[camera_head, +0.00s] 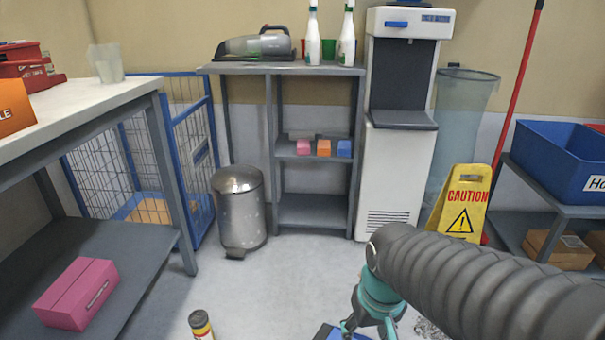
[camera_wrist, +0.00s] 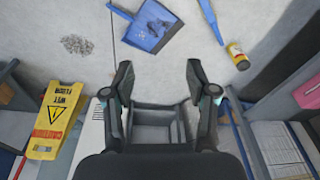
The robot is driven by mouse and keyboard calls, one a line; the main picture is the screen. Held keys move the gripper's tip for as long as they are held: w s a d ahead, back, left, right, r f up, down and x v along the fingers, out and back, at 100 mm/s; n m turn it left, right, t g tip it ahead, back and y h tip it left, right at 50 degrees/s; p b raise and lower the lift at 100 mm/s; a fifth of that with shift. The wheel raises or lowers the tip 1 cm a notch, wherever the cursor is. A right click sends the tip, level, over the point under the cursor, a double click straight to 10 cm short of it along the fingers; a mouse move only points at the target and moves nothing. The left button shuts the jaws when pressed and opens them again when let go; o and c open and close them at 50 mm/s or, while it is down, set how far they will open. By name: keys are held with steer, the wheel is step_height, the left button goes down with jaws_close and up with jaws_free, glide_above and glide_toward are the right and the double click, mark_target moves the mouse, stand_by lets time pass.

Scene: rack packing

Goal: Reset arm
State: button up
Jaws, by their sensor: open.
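My gripper (camera_wrist: 158,85) is open in the wrist view, its two dark fingers apart with nothing between them. It hangs above the floor, near the grey shelf unit's end of the room. In the head view my grey ribbed arm reaches in from the lower right. The teal end of the arm (camera_head: 378,300) is low in the picture, and the fingertips are not clear there.
A yellow caution sign (camera_head: 460,203) stands by the water dispenser (camera_head: 392,180). A metal bin (camera_head: 239,208) stands beside the shelf unit (camera_head: 310,210).

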steer(key=s+d+r+t+p, duration=0.1)
steer(key=s+d+r+t, duration=0.1)
steer(key=r, duration=0.3)
steer(key=s+d+r+m+t+p, duration=0.1)
steer(key=s+d+r+p, duration=0.1)
steer(key=r, duration=0.4)
steer(key=shift+s+d+r+m+t, duration=0.2)
steer(key=shift+d+m+t, duration=0.1)
steer(key=shift+d+t, duration=0.1)
